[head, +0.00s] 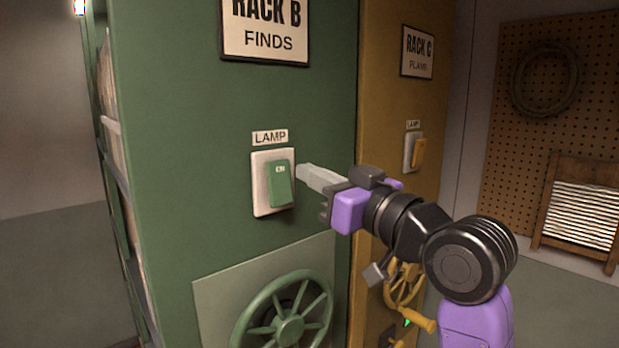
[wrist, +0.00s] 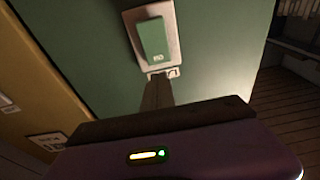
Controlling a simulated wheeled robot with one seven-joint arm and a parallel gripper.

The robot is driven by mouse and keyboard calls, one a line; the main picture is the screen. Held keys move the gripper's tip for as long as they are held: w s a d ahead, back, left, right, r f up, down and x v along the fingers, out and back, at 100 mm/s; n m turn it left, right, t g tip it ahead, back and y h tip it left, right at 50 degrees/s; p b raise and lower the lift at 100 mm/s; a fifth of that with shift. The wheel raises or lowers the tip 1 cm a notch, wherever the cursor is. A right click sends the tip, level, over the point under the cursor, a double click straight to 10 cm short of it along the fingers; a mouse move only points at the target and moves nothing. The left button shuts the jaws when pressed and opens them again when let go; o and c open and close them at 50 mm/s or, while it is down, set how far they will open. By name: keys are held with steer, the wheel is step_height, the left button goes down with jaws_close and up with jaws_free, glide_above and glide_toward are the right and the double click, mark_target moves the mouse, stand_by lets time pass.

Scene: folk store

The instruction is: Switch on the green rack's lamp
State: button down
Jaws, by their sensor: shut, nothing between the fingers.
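The green rack (head: 200,130) carries a sign reading RACK B FINDS. Its lamp switch is a green rocker (head: 279,184) on a white plate (head: 260,190), under a LAMP label (head: 270,137). My gripper (head: 302,173) is shut and empty, with its fingertips just right of the rocker's upper part. The wrist view shows the green rocker (wrist: 154,40) and the closed fingers (wrist: 157,92) near the LAMP label end of the plate. I cannot tell whether the fingertips touch the rack or switch. No lit lamp on this rack is plain in view.
A green handwheel (head: 285,318) sits below the switch. To the right stands a yellow rack (head: 385,110), signed RACK C, with its own yellow switch (head: 418,152) and handwheel (head: 404,284). A pegboard (head: 540,110) and a wooden rack (head: 575,212) are farther right.

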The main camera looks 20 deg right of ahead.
steer(key=r+b+v, duration=0.1)
steer(key=v, duration=0.7)
steer(key=shift+s+r, duration=0.3)
steer(key=shift+r, duration=0.2)
